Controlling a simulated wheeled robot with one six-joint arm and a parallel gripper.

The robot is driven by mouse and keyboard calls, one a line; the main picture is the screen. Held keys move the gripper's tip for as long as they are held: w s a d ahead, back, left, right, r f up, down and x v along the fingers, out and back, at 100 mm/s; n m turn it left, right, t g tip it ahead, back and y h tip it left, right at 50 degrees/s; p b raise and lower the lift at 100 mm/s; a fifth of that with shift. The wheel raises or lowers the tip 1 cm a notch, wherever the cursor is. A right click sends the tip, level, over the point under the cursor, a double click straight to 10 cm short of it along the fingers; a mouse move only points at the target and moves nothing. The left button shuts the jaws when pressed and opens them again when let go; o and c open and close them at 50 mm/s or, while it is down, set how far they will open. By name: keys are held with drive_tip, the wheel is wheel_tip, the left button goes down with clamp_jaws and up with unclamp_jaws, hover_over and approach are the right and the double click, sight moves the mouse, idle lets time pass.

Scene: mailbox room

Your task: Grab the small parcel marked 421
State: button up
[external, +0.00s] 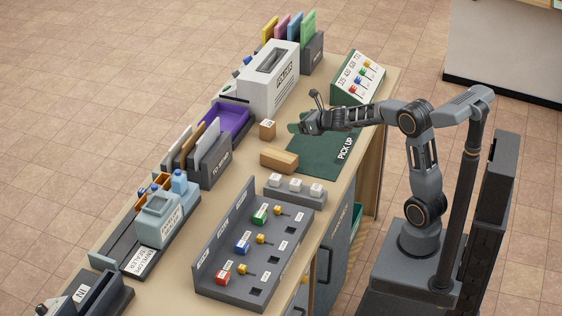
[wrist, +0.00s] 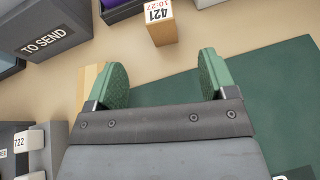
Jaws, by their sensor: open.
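The small parcel marked 421 (wrist: 161,31) is a brown box with a white label on top. In the wrist view it stands on the table at the top, ahead of my fingertips and roughly between their lines. In the external view the parcel (external: 267,130) sits near the purple tray, left of my gripper (external: 306,124). My gripper also shows in the wrist view (wrist: 160,75), with its two green-padded fingers wide apart and nothing between them. It is apart from the parcel.
A longer wooden block (external: 279,159) lies at the edge of the green PICK UP mat (external: 325,155). The purple tray (external: 232,121), the grey TO SEND holder (external: 216,170) and the white POLDER machine (external: 268,80) stand nearby. A small rack with white blocks (external: 295,190) is in front.

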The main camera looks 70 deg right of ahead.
approach(268, 123)
drive_tip(key=shift+n, duration=0.4)
drive_tip(key=x, duration=0.4)
drive_tip(key=shift+w+a+f, duration=0.1)
drive_tip(key=shift+w+f, duration=0.05)
drive_tip(key=shift+f, duration=0.25)
drive_tip(key=shift+p+x, duration=0.95)
drive_tip(key=shift+x, duration=1.95)
drive_tip(key=shift+r, duration=0.15)
drive_tip(key=shift+c, duration=0.4)
drive_tip(key=c, duration=0.9)
drive_tip(key=shift+c, duration=0.3)
drive_tip(key=shift+r, duration=0.15)
